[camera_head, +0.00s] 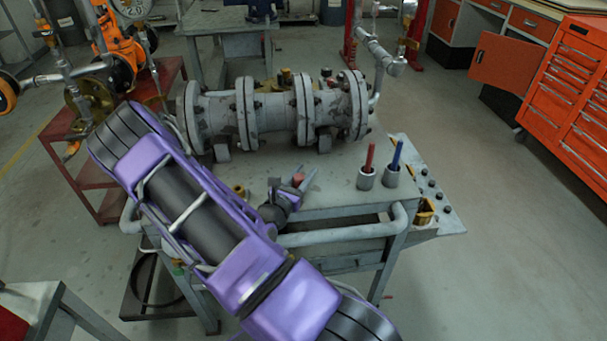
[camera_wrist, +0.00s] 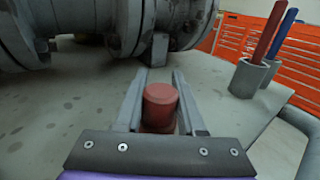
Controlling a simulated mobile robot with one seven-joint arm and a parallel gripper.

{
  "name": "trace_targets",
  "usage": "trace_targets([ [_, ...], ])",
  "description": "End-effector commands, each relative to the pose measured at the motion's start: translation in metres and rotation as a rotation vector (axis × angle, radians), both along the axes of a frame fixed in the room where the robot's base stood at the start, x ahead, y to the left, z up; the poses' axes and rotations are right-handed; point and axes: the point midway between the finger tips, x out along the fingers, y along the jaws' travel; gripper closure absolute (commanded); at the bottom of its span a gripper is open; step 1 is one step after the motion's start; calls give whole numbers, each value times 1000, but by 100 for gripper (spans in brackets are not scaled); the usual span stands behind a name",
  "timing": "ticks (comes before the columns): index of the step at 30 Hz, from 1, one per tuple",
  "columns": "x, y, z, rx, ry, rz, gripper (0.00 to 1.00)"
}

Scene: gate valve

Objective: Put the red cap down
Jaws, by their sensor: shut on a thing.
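The red cap (camera_wrist: 160,100) is a small red cylinder between the two fingers of my gripper (camera_wrist: 158,98) in the wrist view. My gripper is shut on it, over the grey tabletop (camera_wrist: 60,130). In the head view the cap (camera_head: 298,180) is a small red spot beside my gripper (camera_head: 303,182), near the front edge of the table. I cannot tell whether the cap's underside touches the tabletop. The lower part of the cap is hidden by the gripper body.
A grey flanged valve assembly (camera_head: 275,110) lies across the back of the table. Two grey cups hold a red rod (camera_head: 369,158) and a blue rod (camera_head: 396,155) to the right. A brass-coloured part (camera_head: 424,212) sits at the right front corner. Tabletop between gripper and cups is clear.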

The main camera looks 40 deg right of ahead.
Motion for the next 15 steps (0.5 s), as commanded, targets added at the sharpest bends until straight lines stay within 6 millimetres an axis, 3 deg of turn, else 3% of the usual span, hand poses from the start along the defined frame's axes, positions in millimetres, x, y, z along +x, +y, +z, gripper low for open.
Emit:
trace_targets([
  [7, 0, 0, -2, -1, 0, 1, 100],
  [8, 0, 0, -1, 0, 0, 1, 58],
  [12, 0, 0, -1, 0, -1, 1, 33],
  [15, 0, 0, -1, 0, -1, 1, 32],
])
